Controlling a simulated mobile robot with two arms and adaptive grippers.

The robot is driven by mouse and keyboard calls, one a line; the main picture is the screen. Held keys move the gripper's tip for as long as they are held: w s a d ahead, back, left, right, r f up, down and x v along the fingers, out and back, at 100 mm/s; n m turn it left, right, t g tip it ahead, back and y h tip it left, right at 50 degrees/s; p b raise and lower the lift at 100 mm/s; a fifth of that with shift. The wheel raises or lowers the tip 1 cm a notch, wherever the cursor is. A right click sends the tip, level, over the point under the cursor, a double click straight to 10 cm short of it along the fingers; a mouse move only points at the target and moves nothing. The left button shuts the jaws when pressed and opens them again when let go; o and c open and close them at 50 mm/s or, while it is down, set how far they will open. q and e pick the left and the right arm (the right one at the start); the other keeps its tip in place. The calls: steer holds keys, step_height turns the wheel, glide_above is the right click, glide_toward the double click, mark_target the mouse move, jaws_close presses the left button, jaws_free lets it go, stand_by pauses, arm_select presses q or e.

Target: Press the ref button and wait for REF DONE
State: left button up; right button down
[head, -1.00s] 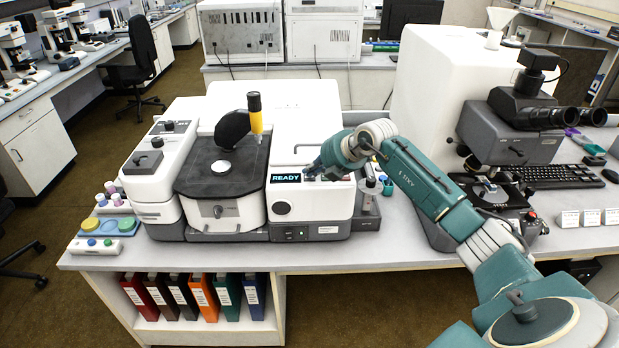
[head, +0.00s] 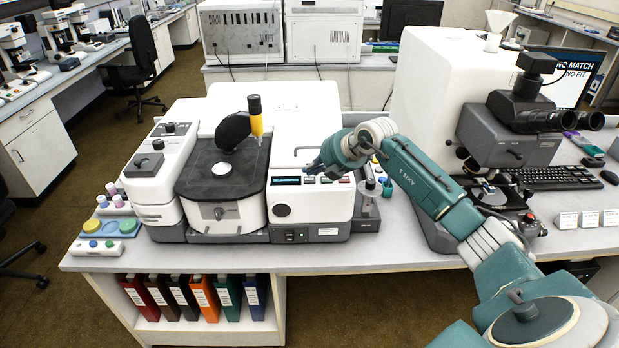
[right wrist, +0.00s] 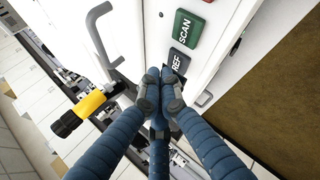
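The REF button (right wrist: 178,62) is a dark grey key with white letters, beside the green SCAN button (right wrist: 187,27) in the right wrist view. My right gripper (right wrist: 160,82) has its blue fingers drawn together, with nothing between them. Its tips lie at the edge of the REF button; I cannot tell whether they press it. In the head view, my right gripper (head: 310,169) is over the front panel of the white microscope instrument (head: 312,205). The instrument's small display (head: 287,181) is dark, with no legible text. My left gripper is not in view.
A monitor (head: 568,78) at the right reads NO MATCH and NO FIT. A binocular microscope (head: 510,135) stands right of my right arm. A yellow-and-black knob (right wrist: 88,108) and a grey handle (right wrist: 98,32) are near the fingers. Sample pots (head: 92,225) stand at the left.

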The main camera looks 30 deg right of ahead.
mark_target(311, 180)
steer(key=shift+r, duration=0.1)
step_height(311, 180, up, 5)
steer(key=p, duration=0.3)
steer(key=shift+p, duration=0.4)
stand_by(0.5)
